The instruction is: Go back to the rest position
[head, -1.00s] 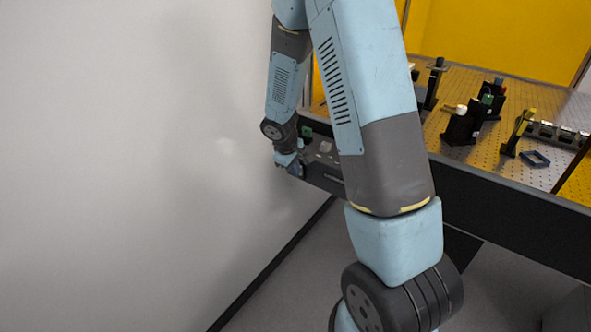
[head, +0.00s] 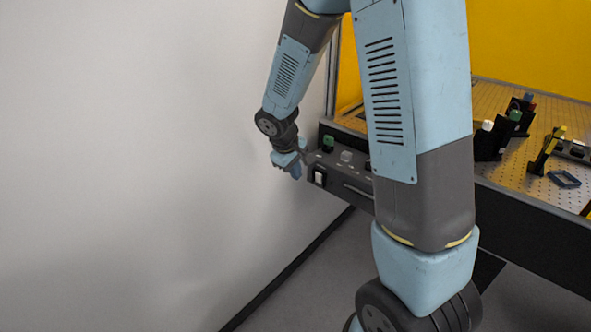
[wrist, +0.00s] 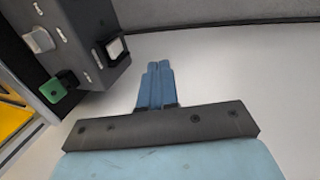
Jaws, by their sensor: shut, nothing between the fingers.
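My gripper (wrist: 158,68) shows in the wrist view with its two blue fingers together and nothing between them. In the head view my gripper (head: 303,160) is at the left end of a dark control box (head: 345,178), close to the box's front corner. In the wrist view the control box (wrist: 92,35) lies to the left of the fingers, with a visible gap between them. It carries a white rocker switch (wrist: 115,48), a green knob (wrist: 55,90) and a grey knob (wrist: 38,40). The arm hides part of the box in the head view.
A perforated optical table (head: 500,97) with several mounts stands at the right, behind my arm. A yellow panel (head: 530,45) is behind it. A pale wall (head: 130,160) fills the left, near my gripper. Grey floor (head: 310,290) is clear below.

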